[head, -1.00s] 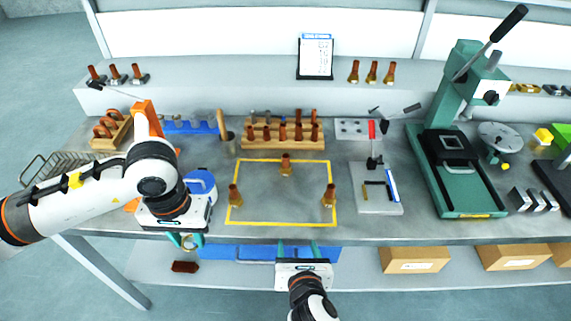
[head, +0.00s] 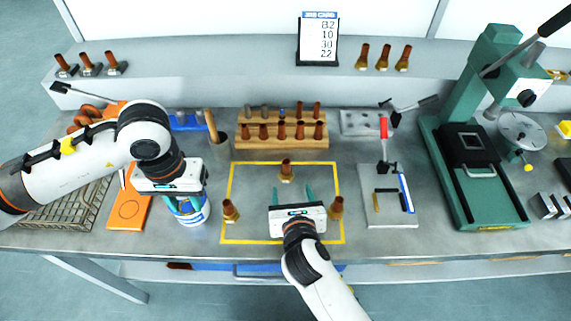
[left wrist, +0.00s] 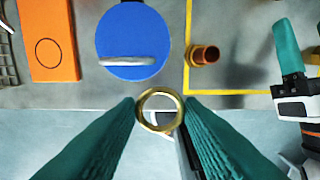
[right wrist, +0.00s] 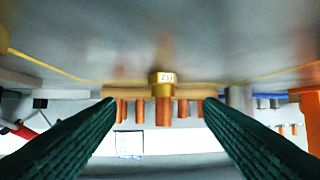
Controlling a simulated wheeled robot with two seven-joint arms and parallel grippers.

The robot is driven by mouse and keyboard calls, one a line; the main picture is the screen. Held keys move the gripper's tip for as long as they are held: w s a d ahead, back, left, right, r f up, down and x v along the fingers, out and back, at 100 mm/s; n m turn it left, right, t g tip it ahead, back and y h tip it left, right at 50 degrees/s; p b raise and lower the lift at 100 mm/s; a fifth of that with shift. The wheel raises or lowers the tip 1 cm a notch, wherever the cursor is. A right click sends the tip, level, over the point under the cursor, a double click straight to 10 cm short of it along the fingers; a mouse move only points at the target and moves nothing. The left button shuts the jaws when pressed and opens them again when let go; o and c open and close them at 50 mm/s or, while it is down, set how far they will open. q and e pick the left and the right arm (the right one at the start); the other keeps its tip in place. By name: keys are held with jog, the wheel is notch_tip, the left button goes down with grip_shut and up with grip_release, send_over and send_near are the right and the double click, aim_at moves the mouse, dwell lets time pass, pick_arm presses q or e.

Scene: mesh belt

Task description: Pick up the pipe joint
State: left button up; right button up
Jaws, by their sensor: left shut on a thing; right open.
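Three pipe joints, copper tubes on brass bases, stand in the yellow outline: one at the back middle (head: 286,172), one at the left (head: 230,210), one at the right (head: 337,207). The left one also shows in the left wrist view (left wrist: 205,54). My right gripper (head: 292,192) is open and empty just in front of the back joint. In the right wrist view that joint (right wrist: 163,84) is centred between the open fingers, beyond their tips. My left gripper (left wrist: 159,106) is shut on a brass ring (left wrist: 160,94), near the bench's front edge by the blue-lidded tub (left wrist: 133,40).
A wooden rack (head: 282,142) with several copper pieces stands behind the outline. A small fixture (head: 388,208) with a red-handled clamp is at right, a green press (head: 470,165) further right. An orange plate (head: 128,208) and wire basket (head: 62,205) are at left.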

aim_at(287, 177)
jog(key=x, duration=0.3)
jog(key=shift+w+a+f, duration=0.1)
jog(key=shift+w, duration=0.2)
jog(key=x, duration=0.4)
jog(key=shift+w+a+p, duration=0.2)
jog(key=shift+p, duration=0.15)
jog(key=shift+w+f, duration=0.15)
jog(key=shift+w, duration=0.15)
jog(key=c, duration=1.2)
notch_tip(287, 177, up, 10)
jog(key=shift+r+p, duration=0.1)
jog(key=shift+p, duration=0.2)
